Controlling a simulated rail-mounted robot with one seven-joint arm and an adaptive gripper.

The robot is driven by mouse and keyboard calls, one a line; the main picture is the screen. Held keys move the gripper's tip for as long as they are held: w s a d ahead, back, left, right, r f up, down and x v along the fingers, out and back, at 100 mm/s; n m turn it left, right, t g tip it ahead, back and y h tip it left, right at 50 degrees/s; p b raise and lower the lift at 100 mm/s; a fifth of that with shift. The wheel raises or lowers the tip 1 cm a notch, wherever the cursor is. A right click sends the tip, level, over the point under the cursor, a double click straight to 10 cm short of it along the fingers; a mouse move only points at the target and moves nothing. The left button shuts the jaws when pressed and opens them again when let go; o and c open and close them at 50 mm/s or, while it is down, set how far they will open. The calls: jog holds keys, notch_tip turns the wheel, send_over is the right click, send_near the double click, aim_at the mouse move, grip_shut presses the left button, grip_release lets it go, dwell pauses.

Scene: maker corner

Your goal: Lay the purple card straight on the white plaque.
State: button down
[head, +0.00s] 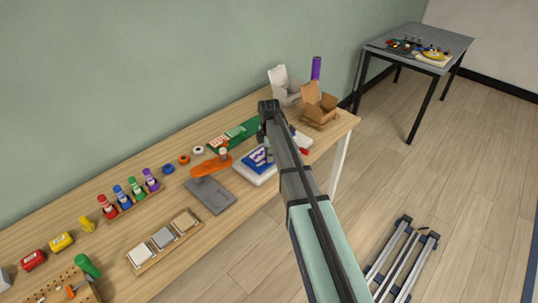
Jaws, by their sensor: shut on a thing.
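The purple card (254,161), blue-violet with white marks, shows at the white plaque (248,177) near the middle of the table's front edge. The card looks turned relative to the plaque. Whether it touches the plaque or sits just above it I cannot tell. My gripper (268,157) points down at the card's right side, shut on the card, with its fingertips small and partly hidden. My arm covers the right part of the plaque.
An orange clamp-like tool on a grey base (210,196) stands just left of the plaque. A green board (232,134) lies behind. Bottles and a tray of blocks (165,240) stand further left.

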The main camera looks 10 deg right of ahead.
jog(key=c, duration=0.9)
grip_release()
jog(key=shift+c, duration=0.2)
